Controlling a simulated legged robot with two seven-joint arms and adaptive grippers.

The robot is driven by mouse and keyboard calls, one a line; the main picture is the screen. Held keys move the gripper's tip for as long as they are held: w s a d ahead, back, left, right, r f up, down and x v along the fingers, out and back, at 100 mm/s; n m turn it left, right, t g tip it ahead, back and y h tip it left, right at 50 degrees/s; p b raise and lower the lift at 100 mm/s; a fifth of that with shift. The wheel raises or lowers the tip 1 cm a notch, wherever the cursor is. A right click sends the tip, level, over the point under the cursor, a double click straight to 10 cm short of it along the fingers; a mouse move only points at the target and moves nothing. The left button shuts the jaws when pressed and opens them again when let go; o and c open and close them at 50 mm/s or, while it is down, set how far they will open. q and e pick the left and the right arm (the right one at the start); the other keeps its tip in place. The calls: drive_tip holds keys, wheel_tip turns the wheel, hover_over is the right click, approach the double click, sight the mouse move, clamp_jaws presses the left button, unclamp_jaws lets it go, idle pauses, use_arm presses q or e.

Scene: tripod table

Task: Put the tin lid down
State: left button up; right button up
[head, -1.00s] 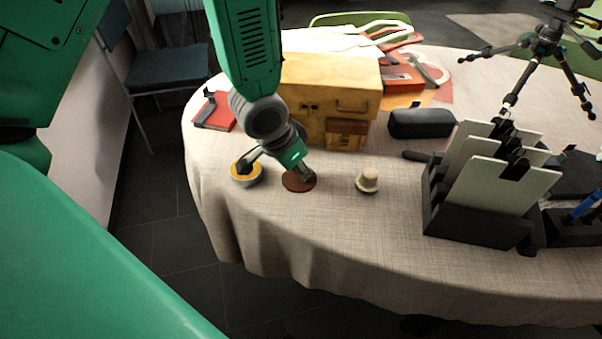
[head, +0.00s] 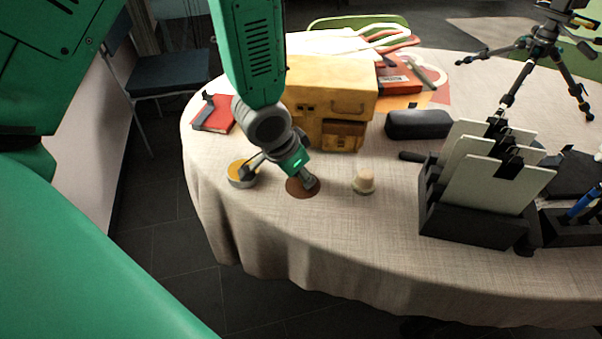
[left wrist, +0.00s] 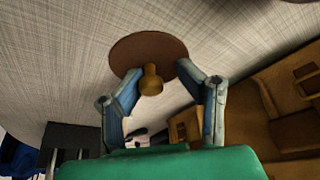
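The tin lid is a brown round disc (head: 301,188) that appears to lie flat on the tablecloth. In the left wrist view its small tan knob (left wrist: 151,80) points toward me, over the brown disc (left wrist: 150,48). My left gripper (head: 279,177) is above the lid with its fingers spread. In the left wrist view the left gripper (left wrist: 160,73) has a fingertip on each side of the knob, with gaps visible. My right gripper is not in view.
A small beige knob-like object (head: 363,182) stands right of the lid. A yellow cabinet (head: 333,85) is behind, with a red book (head: 222,114) to its left. A black rack with pale plates (head: 470,222) stands at right. Cloth in front of the lid is clear.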

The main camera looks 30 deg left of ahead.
use_arm(q)
drive_tip(key=shift+s+d+r, duration=0.1)
drive_tip(key=shift+d+r, duration=0.05)
drive_tip(key=shift+d, duration=0.15)
drive_tip(key=v, duration=0.2)
drive_tip(key=p+v, duration=0.1)
drive_tip(key=v, duration=0.1)
drive_tip(key=shift+d+r+p, duration=0.2)
drive_tip(key=shift+r+p, duration=0.1)
drive_tip(key=p+v, duration=0.2)
drive_tip(key=v, duration=0.6)
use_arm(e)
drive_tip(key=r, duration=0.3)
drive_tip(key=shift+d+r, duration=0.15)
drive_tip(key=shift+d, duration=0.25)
use_arm(q)
drive_tip(key=shift+a+f, duration=0.1)
drive_tip(key=shift+a, duration=0.15)
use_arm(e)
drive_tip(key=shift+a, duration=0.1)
